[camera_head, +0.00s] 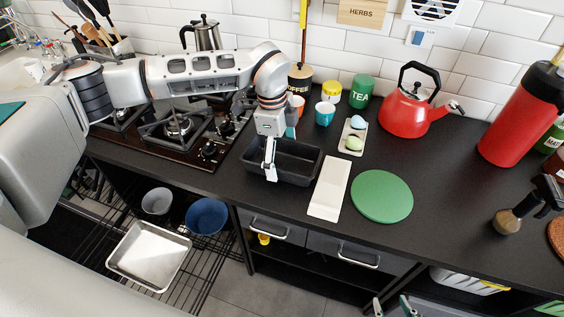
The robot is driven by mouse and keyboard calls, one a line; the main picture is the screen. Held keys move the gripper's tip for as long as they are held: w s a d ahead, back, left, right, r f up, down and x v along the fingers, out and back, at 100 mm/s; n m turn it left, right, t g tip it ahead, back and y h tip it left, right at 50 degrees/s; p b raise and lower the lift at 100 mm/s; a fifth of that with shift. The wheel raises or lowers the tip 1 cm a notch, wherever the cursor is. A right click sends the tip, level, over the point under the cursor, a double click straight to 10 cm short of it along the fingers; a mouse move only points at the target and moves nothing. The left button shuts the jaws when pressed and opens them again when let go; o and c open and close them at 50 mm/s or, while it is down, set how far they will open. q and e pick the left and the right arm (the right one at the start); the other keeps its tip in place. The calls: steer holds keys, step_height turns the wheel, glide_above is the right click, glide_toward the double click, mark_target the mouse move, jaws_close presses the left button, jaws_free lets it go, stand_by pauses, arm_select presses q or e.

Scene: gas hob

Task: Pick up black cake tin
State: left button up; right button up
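The black cake tin (300,163) is a rectangular, open-topped tin on the black worktop, right of the gas hob. My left gripper (270,167) points down at the tin's left part, its fingers overlapping the near wall and the inside. I cannot tell whether the fingers are closed on that wall or only beside it. The arm and fingers hide part of the tin's left end. My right gripper (392,305) shows only at the bottom edge, below the worktop front, with its two fingertips apart and nothing visible between them.
A white rectangular board (329,188) lies close to the tin's right, and a green round board (382,196) beyond it. Cups (325,113), a small tray with eggs (351,136) and a red kettle (404,112) stand behind. The gas hob (180,130) is left.

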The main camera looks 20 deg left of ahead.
arm_select(q)
steer(key=c, duration=1.2)
steer(key=shift+r, duration=0.1)
